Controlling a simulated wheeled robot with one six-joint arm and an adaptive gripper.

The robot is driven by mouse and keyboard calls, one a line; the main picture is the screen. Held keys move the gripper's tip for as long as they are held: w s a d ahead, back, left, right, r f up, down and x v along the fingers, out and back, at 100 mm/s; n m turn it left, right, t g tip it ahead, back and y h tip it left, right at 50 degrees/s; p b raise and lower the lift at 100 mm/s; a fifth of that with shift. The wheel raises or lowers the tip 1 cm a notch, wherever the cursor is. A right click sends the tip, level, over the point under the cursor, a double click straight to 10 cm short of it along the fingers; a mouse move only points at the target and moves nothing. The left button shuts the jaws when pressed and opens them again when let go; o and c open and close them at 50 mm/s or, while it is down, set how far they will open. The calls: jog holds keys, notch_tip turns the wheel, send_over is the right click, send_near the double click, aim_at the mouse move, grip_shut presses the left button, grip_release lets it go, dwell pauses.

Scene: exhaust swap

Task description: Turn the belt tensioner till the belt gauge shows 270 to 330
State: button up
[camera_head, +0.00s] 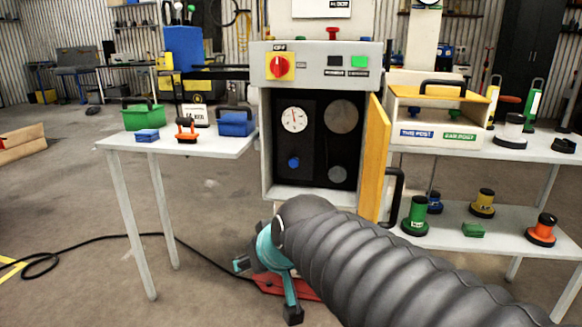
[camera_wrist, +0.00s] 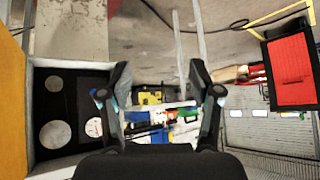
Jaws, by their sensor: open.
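The cabinet (camera_head: 267,150) stands open in the head view. Inside on its dark panel is a white round gauge (camera_head: 294,119) with a red needle pointing roughly upward; its numbers are too small to read. A blue knob (camera_head: 293,162), which looks like the tensioner, sits below the gauge. My gripper (camera_head: 266,289) is low in front of the cabinet, below and apart from the knob. It is open and empty. In the wrist view my gripper (camera_wrist: 160,93) has its fingers wide apart.
Two grey discs (camera_head: 341,116) sit right of the gauge. The yellow door (camera_head: 374,160) is swung open on the right, with a black handle. A red rotary switch (camera_head: 280,66) is above. Tables with boxes flank the cabinet. A black cable (camera_head: 100,238) lies on the floor.

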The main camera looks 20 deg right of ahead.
jog(key=w+d+r+t+b, duration=0.1)
jog(key=w+t+b, duration=0.1)
jog(key=w, duration=0.6)
jog(key=w+d+r+t+b, duration=0.1)
jog(key=w+d, duration=0.1)
jog(key=w, duration=0.5)
jog(key=m+t+h+b, duration=0.4)
jog(key=m+h+b, duration=0.35)
jog(key=h, duration=0.35)
send_near(293, 163)
jog(key=x, duration=1)
jog(key=shift+w+d, duration=0.25)
jog(key=shift+w, duration=0.05)
jog(key=c, duration=1.1)
